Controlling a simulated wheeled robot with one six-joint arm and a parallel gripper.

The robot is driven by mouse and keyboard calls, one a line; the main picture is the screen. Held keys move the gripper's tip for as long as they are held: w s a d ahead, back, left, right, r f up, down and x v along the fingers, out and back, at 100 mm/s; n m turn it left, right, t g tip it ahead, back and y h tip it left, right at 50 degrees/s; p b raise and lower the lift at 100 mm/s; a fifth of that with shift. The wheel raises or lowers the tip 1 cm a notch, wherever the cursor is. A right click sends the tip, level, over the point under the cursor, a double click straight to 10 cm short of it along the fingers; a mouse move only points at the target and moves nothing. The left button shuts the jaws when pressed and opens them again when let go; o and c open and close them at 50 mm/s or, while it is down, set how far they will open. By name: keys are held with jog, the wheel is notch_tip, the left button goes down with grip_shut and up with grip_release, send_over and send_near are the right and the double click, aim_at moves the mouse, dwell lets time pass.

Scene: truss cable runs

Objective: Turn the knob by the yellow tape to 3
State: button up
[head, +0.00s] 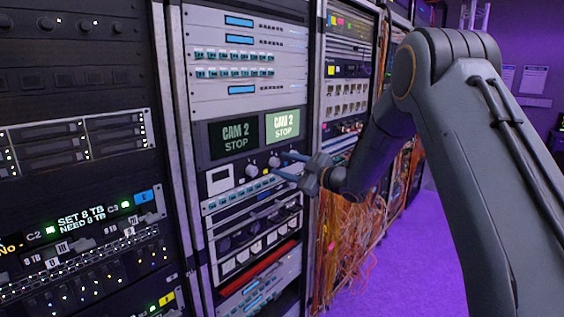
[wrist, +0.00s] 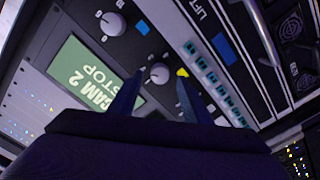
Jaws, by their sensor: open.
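The knob by the yellow tape (wrist: 159,73) is a small round grey knob on a dark panel. The yellow tape (wrist: 183,72) is a small patch beside it, close to one fingertip. My gripper (wrist: 161,82) is open, with one finger on each side of this knob; I cannot tell whether they touch it. In the head view my gripper (head: 281,163) reaches the panel from the right, and the knob (head: 274,161) shows just left of its fingertips. The knob's pointer and scale marks are too small to read.
A second knob (wrist: 113,24) sits beside a blue tape patch (wrist: 142,27). Loose orange cables (head: 345,235) hang at the right. The purple floor (head: 425,250) is clear.

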jog(key=shift+x, duration=0.8)
jog(key=c, duration=0.9)
jog(key=shift+d, duration=0.15)
jog(key=shift+c, duration=0.7)
